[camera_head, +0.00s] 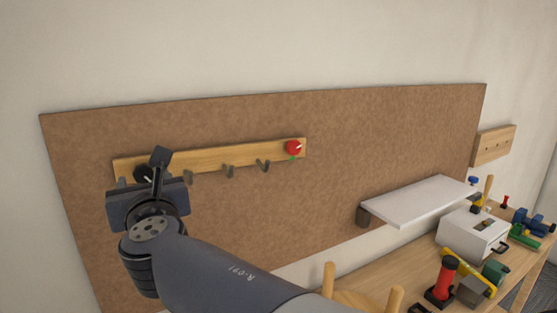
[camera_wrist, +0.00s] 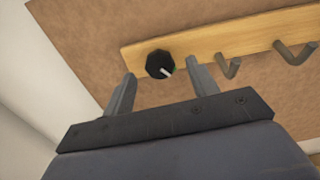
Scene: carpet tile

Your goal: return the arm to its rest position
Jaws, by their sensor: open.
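My gripper (camera_wrist: 162,90) is open in the wrist view, with its two fingers apart and nothing held between them. A black knob (camera_wrist: 160,64) with a white pointer mark sits on the wooden rail (camera_wrist: 210,45), just beyond the fingertips and in line with the gap between them. In the head view my arm reaches up from the bottom to the left end of the rail (camera_head: 210,163). The arm's end partly hides the black knob (camera_head: 142,174) there. A red knob (camera_head: 293,148) is at the rail's right end, with a small green mark below it.
Several grey hooks (camera_head: 228,171) stick out from the rail beside my gripper. The rail is on a brown board (camera_head: 340,145). A white shelf (camera_head: 420,200) juts out at right, above a bench with a white box (camera_head: 472,235) and tools. Pale wooden posts (camera_head: 329,278) stand at the bottom.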

